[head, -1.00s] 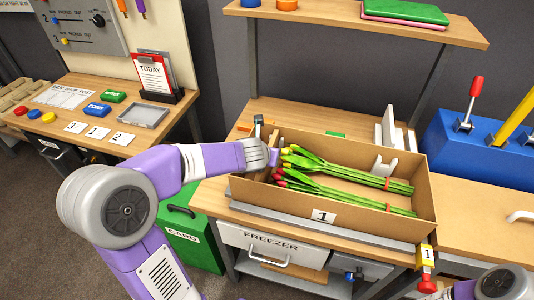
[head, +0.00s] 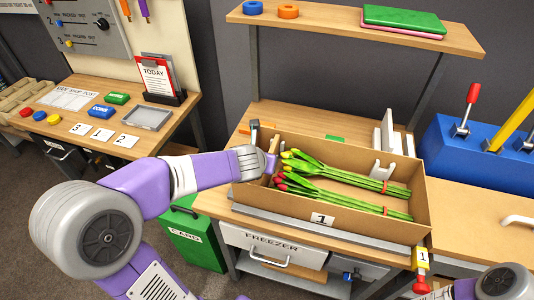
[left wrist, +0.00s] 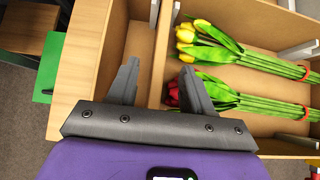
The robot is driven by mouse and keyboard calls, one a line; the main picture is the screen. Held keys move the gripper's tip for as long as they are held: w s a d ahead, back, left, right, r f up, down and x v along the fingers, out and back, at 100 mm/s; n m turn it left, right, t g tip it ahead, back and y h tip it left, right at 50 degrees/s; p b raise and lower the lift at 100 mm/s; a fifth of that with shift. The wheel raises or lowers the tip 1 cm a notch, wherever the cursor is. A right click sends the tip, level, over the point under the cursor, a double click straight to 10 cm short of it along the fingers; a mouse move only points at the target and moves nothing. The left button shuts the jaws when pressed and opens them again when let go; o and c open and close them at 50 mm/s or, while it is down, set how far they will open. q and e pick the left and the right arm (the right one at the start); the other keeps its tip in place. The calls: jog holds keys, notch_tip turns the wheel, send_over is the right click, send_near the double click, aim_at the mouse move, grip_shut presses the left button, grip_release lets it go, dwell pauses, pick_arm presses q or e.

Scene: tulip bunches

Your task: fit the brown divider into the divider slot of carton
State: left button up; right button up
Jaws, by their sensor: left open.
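The open cardboard carton (head: 410,215) sits on the bench with tulip bunches (head: 345,180) lying in it. The brown divider (head: 272,146) stands upright near the carton's left end, left of the flower heads. In the left wrist view the divider (left wrist: 163,55) runs across the carton between the spread fingers of my left gripper (left wrist: 160,85). The gripper is open and looks clear of the divider on both sides. Whether the divider's lower edge is fully seated in its slot is hidden. My right gripper is out of view.
White slot brackets (head: 383,169) stand in the carton's right part. A small upright tool (head: 254,133) is behind the carton's left corner. A shelf (head: 350,28) hangs over the bench, and a blue lever box (head: 480,145) stands at right.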

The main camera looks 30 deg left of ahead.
pick_arm(q)
jog(key=shift+p+v, duration=0.35)
jog(key=shift+v, duration=0.6)
